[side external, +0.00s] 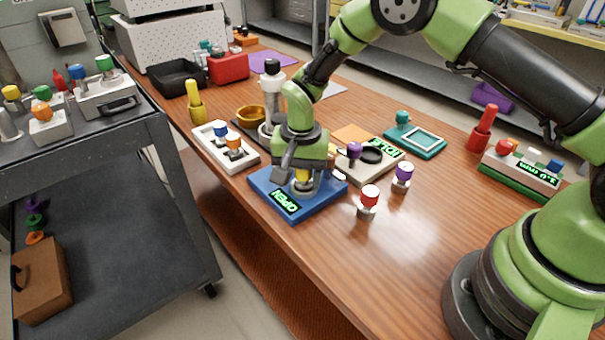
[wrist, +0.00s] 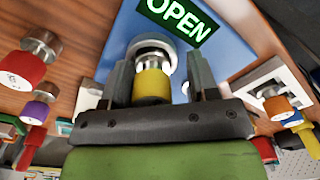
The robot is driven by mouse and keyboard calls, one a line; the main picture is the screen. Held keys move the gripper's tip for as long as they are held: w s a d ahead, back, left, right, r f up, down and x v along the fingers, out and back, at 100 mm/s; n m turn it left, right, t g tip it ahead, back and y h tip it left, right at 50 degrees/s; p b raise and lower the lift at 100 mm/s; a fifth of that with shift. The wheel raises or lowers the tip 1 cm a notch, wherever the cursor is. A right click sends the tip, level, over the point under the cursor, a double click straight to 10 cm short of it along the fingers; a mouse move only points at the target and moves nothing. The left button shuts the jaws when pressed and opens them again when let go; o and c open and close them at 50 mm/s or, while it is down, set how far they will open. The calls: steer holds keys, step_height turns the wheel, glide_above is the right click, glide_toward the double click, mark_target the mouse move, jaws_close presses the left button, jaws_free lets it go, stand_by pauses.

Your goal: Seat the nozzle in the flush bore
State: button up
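The yellow-capped nozzle (wrist: 152,85) has a silver body and stands at the blue block (wrist: 222,62), whose green display reads OPEN. In the side view, the yellow cap (side external: 303,176) shows between my fingers above the blue block (side external: 325,203). My gripper (wrist: 158,70) straddles the nozzle, one finger on each side. A gap shows between the cap and the right finger, so it looks open. The bore's mouth is hidden by the nozzle and fingers, so I cannot tell how deep the nozzle sits.
A red-capped nozzle (side external: 369,197) and a purple-capped one (side external: 403,176) stand right of the block. A white rack (side external: 215,148) with blue and orange caps is at left. A grey plate (side external: 372,172) with a green display lies behind. The front right table is clear.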

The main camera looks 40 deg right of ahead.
steer(key=shift+s+d+f, duration=0.4)
steer(key=shift+d+f, duration=0.05)
steer(key=shift+f, duration=0.2)
steer(key=r, duration=1.2)
steer(key=shift+w+a+r, duration=0.1)
steer(key=shift+a+r, duration=0.1)
steer(key=shift+r, duration=0.15)
steer(key=s+d+r+n+t+y, duration=0.1)
steer(key=s+r+t, duration=0.1)
steer(key=s+r, duration=0.4)
steer(key=s+d+r+n+t, duration=0.15)
steer(key=s+r, duration=0.25)
steer(key=r, duration=0.5)
steer(key=s+d+r+n+t, duration=0.1)
steer(key=s+n+t, duration=0.1)
steer(key=s, duration=1.1)
steer(key=shift+d+r+n+t+y, duration=0.2)
steer(key=shift+n+t+y, duration=0.2)
steer(key=shift+t, duration=0.25)
steer(key=shift+c, duration=0.4)
